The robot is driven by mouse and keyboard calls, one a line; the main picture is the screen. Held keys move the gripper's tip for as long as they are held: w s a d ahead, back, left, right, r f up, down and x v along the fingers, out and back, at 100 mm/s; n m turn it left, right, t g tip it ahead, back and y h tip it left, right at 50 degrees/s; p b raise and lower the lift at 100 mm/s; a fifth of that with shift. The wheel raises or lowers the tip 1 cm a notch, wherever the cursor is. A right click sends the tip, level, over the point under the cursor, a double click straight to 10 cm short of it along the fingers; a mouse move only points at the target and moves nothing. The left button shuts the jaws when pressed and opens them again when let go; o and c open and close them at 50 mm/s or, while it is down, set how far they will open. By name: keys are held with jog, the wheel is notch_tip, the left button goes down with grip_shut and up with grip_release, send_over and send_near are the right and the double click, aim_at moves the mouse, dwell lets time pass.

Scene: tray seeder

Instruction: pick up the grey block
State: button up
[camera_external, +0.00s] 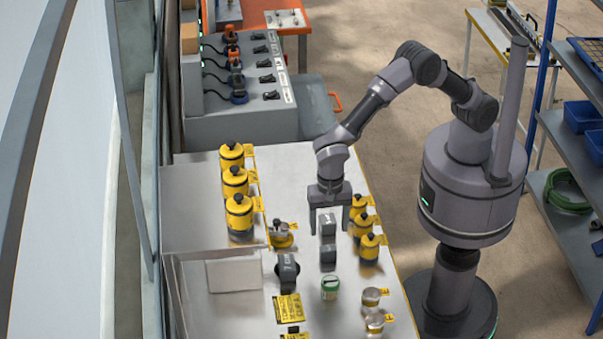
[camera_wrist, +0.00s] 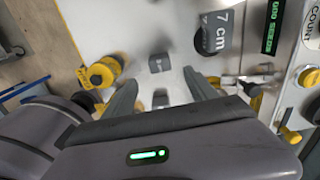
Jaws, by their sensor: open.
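Two small dark grey blocks stand in line on the grey worktop. The rear grey block (camera_external: 328,225) has a pale mark on top and sits below my gripper (camera_external: 329,225). In the wrist view this block (camera_wrist: 160,97) shows between the two fingers. The front grey block (camera_external: 328,253) stands just ahead of it, and it also shows in the wrist view (camera_wrist: 159,63), beyond the fingertips. My gripper (camera_wrist: 160,80) is open and points down, with one finger on each side of the rear block. I cannot tell whether the fingers touch it.
Yellow-and-black jars (camera_external: 360,226) stand close on the right, and larger ones (camera_external: 239,213) on the left. A dark piece marked 7 (camera_external: 287,268), a green-banded jar (camera_external: 330,287) and a yellow sign (camera_external: 289,308) are in front. Bare worktop (camera_external: 292,165) lies behind my gripper.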

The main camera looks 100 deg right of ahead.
aim_at(328, 248)
notch_tip(328, 248, down, 10)
jog(key=b, duration=0.3)
jog(key=shift+r, duration=0.4)
grip_shut()
